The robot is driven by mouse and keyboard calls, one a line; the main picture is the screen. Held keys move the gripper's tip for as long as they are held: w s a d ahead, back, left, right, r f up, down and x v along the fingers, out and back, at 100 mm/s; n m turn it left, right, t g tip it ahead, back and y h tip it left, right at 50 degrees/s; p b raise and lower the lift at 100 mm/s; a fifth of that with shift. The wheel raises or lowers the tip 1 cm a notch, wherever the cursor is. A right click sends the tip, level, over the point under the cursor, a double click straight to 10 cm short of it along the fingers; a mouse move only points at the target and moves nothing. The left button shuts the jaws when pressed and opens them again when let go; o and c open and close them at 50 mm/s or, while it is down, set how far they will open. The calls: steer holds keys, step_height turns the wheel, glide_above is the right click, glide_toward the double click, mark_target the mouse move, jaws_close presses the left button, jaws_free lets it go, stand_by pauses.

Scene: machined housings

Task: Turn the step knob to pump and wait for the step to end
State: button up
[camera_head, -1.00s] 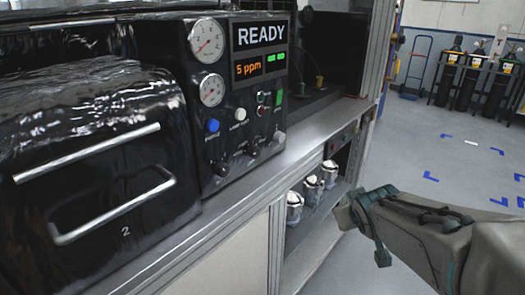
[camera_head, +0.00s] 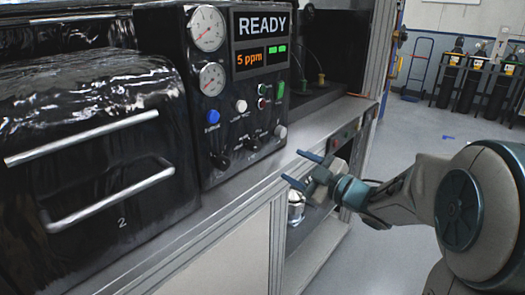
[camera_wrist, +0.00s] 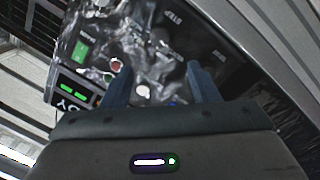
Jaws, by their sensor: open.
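The black control panel (camera_head: 240,105) faces me with a lit display reading READY (camera_head: 262,22) and 5 ppm. Dark knobs sit in its lower row, including a left one (camera_head: 219,161) and a middle one (camera_head: 252,144). In the wrist view a label (camera_wrist: 172,18) seems to read STEP, upside down. Which knob it belongs to, and that knob's setting, are too blurred to tell. My gripper (camera_head: 302,170) is open and empty, right of the panel's lower right corner and apart from it. The wrist view shows the panel beyond my spread fingers (camera_wrist: 160,68).
A blue button (camera_head: 211,116), a white button (camera_head: 241,106) and a green switch (camera_head: 280,90) sit above the knobs. A black door with bar handles (camera_head: 110,195) stands at left. A metal ledge (camera_head: 300,140) runs below the panel. Gas cylinders (camera_head: 470,75) stand far back.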

mark_target(258, 147)
steer(key=p+x, duration=0.1)
steer(key=x, duration=1.1)
steer(key=shift+w+a, duration=0.3)
steer(key=c, duration=1)
